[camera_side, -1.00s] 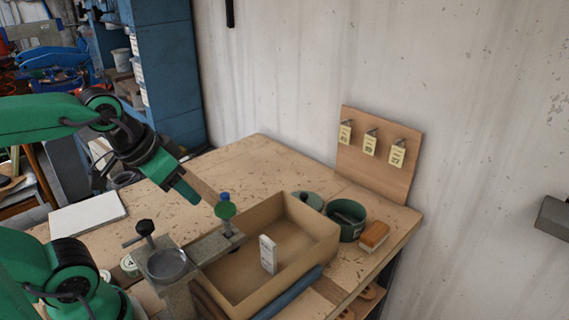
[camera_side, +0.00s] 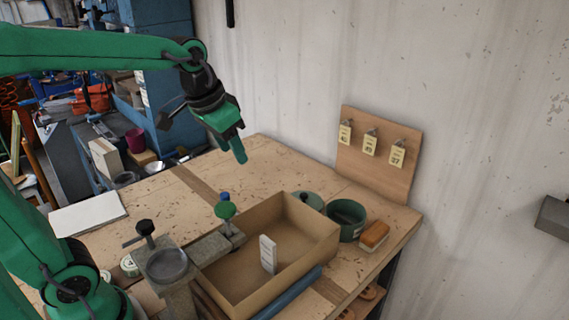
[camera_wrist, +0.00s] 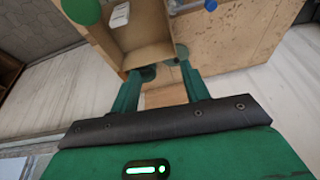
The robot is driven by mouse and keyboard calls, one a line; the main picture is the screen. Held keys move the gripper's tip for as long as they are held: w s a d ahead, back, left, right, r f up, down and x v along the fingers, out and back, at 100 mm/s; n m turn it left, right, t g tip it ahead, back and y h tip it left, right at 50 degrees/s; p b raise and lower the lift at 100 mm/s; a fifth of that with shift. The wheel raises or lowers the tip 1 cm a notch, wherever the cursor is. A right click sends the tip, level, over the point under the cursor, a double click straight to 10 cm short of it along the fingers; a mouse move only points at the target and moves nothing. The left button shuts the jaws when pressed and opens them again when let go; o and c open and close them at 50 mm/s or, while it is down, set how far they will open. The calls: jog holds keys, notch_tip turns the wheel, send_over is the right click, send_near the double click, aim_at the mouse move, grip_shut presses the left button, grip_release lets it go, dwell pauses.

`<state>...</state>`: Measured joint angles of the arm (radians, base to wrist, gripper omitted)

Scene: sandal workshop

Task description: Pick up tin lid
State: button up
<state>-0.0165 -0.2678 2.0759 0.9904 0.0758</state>
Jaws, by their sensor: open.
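The tin lid (camera_side: 310,200) is a green disc with a small dark knob. In the side view it lies beside the far edge of the cardboard box (camera_side: 325,240), which partly hides it. The open green tin (camera_side: 346,220) stands just right of it. My gripper (camera_side: 238,157) is in the air above the back of the bench, left of the lid and apart from it. In the wrist view my gripper (camera_wrist: 160,82) has its two green fingers spread with nothing held. Dark green round shapes show near the fingertips there; I cannot tell which is the lid.
A white card (camera_side: 268,254) stands in the box. A brush (camera_side: 373,236) lies right of the tin. A pegboard with tags (camera_side: 378,155) leans on the wall.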

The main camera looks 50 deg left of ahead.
jog(key=w+f+g, duration=0.1)
jog(key=w, duration=0.6)
jog(key=m+g, duration=0.2)
jog(key=g, duration=0.1)
send_over(303, 194)
jog(key=f, duration=1.7)
jog(key=shift+d+f, duration=0.15)
jog(key=shift+d, duration=0.15)
jog(key=shift+w+f, duration=0.1)
jog(key=shift+f, duration=1.6)
jog(key=shift+a+f, duration=0.15)
jog(key=shift+f, duration=2.45)
